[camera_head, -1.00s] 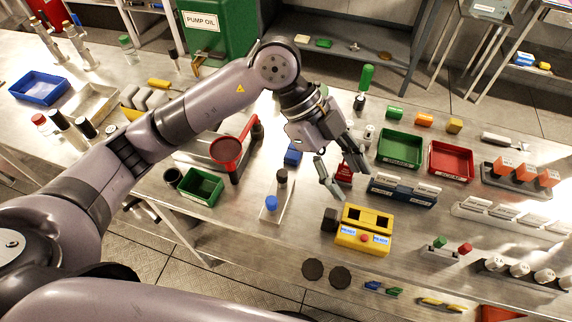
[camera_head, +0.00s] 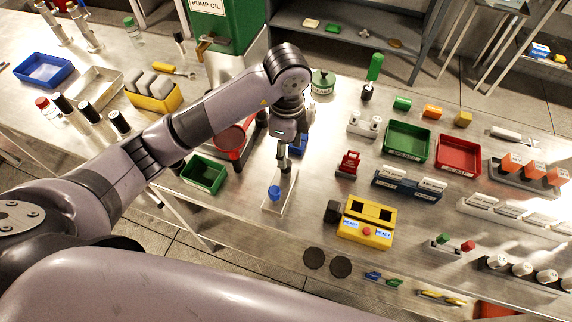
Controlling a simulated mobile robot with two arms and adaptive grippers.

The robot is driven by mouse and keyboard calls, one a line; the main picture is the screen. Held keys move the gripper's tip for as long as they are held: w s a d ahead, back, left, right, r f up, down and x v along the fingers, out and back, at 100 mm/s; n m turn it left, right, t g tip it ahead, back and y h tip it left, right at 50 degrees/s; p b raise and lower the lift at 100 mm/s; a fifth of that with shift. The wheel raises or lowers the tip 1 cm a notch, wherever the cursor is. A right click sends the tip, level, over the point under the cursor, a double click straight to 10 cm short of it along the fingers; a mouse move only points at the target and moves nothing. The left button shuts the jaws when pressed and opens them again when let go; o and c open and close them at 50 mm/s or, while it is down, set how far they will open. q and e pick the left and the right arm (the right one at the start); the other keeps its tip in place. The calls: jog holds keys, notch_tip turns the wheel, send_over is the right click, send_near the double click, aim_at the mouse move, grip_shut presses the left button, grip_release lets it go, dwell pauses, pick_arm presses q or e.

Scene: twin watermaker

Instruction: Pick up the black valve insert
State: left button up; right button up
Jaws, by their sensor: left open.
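A pale narrow plate (camera_head: 287,194) lies on the bench and carries a blue-topped piece (camera_head: 274,193) at its near end. The black-topped piece at its far end, which I take for the black valve insert, is now mostly or fully hidden by my gripper. My left gripper (camera_head: 284,165) points down over that far end. It is open, seen edge-on, with its fingers overlapping in the picture. I cannot tell whether the fingers touch or surround the insert. My right gripper is not in view.
A green bin (camera_head: 205,174) stands left of the plate, and a red funnel-like part (camera_head: 230,140) is behind my arm. A red block (camera_head: 348,163) and a yellow box (camera_head: 367,221) with a black knob stand to the right.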

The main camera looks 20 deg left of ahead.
pick_arm(q)
jog(key=shift+f, duration=0.55)
jog(key=shift+f+p, duration=0.3)
jog(key=shift+p, duration=0.1)
notch_tip(320, 180, down, 4)
jog(key=shift+a+r+p, duration=0.15)
jog(key=shift+p, duration=0.7)
jog(key=shift+f, duration=0.5)
grip_shut()
